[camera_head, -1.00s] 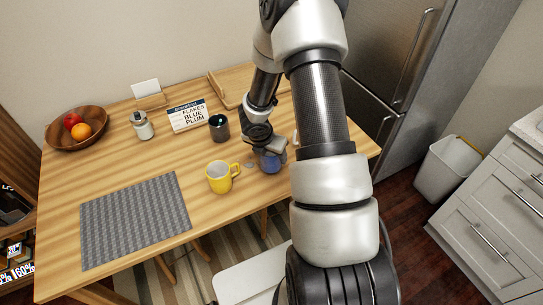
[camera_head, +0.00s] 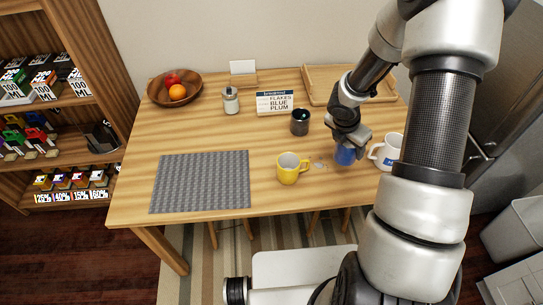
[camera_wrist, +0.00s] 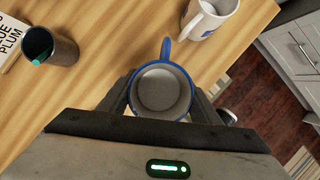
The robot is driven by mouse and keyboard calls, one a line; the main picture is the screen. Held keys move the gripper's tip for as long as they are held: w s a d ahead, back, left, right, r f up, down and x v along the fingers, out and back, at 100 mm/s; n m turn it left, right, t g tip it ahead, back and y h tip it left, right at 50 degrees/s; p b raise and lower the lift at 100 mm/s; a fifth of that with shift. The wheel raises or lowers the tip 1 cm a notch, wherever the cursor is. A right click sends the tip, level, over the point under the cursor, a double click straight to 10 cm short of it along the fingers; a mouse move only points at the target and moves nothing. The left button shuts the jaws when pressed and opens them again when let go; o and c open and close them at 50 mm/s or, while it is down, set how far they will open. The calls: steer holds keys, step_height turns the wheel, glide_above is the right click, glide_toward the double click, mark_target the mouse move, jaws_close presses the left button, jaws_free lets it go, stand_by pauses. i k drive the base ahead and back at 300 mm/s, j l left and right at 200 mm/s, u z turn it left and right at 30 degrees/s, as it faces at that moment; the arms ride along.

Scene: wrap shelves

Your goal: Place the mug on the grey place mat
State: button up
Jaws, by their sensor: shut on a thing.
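A blue mug (camera_head: 344,156) is held in my gripper (camera_head: 349,142) near the right part of the wooden table. In the wrist view, the blue mug (camera_wrist: 162,92) sits upright between the two fingers of my gripper (camera_wrist: 162,100), its handle pointing away from the palm. The mug looks empty, with a pale inside. I cannot tell if its base touches the table. The grey place mat (camera_head: 200,181) lies flat and bare at the table's left front. A yellow mug (camera_head: 289,170) stands between the mat and my gripper. A white mug (camera_head: 388,154) stands just right of the blue mug.
On the table (camera_head: 140,140) are a dark cup (camera_head: 300,122), a sign (camera_head: 278,103), a glass jar (camera_head: 231,101), a fruit bowl (camera_head: 174,90) and a wooden tray (camera_head: 335,84) at the back. A small pale thing lies right of the yellow mug. Shelves (camera_head: 50,105) stand left.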

mark_target(205, 175)
steer(key=j+u, duration=0.1)
steer(key=j, duration=0.3)
steer(key=i+j+u, duration=0.1)
steer(key=j, duration=0.3)
steer(key=i+j+u, duration=0.15)
steer(key=j, duration=0.2)
steer(key=j+u, duration=0.1)
steer(key=j, duration=0.3)
steer(key=i, duration=0.05)
